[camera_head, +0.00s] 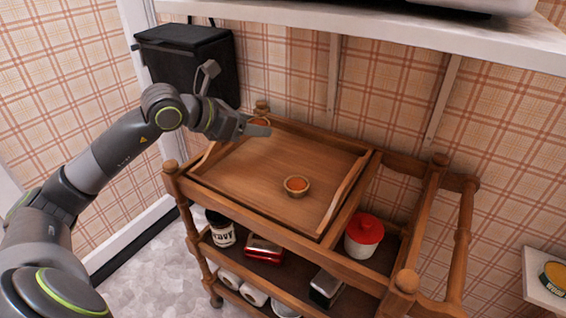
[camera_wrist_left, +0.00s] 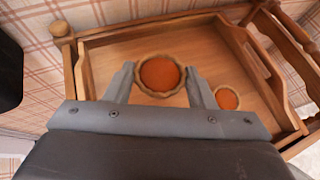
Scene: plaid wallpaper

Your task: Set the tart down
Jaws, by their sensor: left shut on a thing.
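My left gripper (camera_head: 257,129) is shut on a tart (camera_head: 259,122) with an orange filling and a brown crust, over the back left part of a wooden tray (camera_head: 240,175). In the left wrist view the held tart (camera_wrist_left: 160,76) sits between the two fingertips, with the tray (camera_wrist_left: 107,62) below. Its height above the tray is hard to tell. A second, similar tart (camera_head: 297,184) rests on the tray's front right part; it also shows in the left wrist view (camera_wrist_left: 226,98). My right gripper is not in view.
The tray is on top of a wooden trolley (camera_head: 258,228). Lower shelves hold a labelled jar (camera_head: 220,232), a red item (camera_head: 264,248) and a red-lidded white pot (camera_head: 363,236). A black box (camera_head: 185,55) hangs on the wall. The tray's middle is clear.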

